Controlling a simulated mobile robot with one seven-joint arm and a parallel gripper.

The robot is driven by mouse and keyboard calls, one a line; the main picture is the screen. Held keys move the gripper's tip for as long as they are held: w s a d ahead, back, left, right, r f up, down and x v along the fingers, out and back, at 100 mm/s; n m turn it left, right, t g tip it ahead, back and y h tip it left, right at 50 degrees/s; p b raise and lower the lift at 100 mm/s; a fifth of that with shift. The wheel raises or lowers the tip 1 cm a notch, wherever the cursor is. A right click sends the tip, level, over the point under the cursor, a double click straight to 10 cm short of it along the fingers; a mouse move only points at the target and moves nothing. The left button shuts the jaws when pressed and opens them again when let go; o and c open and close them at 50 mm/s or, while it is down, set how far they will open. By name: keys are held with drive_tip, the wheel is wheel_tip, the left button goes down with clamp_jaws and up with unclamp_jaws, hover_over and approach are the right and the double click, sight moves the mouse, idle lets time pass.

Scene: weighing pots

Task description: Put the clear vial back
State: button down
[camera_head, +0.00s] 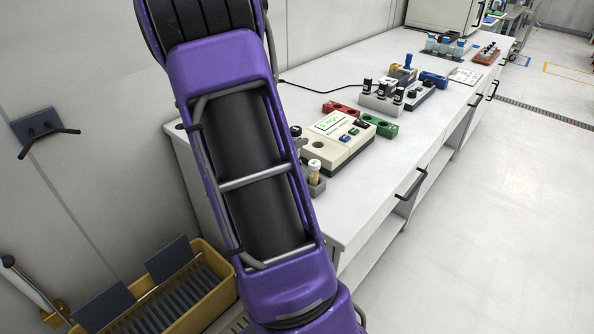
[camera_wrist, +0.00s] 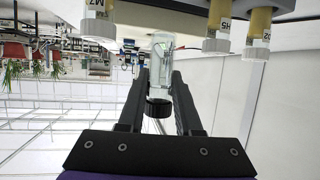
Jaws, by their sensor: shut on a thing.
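My gripper (camera_wrist: 161,76) is shut on a clear vial (camera_wrist: 162,50) with a black cap (camera_wrist: 158,107). The vial shows clear glass in the wrist view, upside down in the picture, between the two fingers. Close above it in that picture stand pale-capped vials with yellowish labels: one on the left (camera_wrist: 98,14) and two on the right (camera_wrist: 226,16) (camera_wrist: 257,28). Whether the held vial touches anything below it, I cannot tell. In the head view my own arm hides the gripper and the held vial.
In the head view a pale-capped vial (camera_head: 314,168) stands in a grey holder beside a beige instrument (camera_head: 338,150). Red (camera_head: 341,108) and green (camera_head: 380,125) blocks and a rack of black-capped vials (camera_head: 379,101) are behind it. The front bench top (camera_head: 350,212) is bare. A yellow crate (camera_head: 205,285) is below left.

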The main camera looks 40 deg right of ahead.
wheel_tip(320, 180, down, 7)
drive_tip(key=shift+f+b, duration=0.15)
drive_tip(key=shift+b, duration=0.65)
drive_tip(key=shift+f, duration=0.2)
drive_tip(key=c, duration=0.6)
unclamp_jaws()
drive_tip(key=shift+r, duration=0.15)
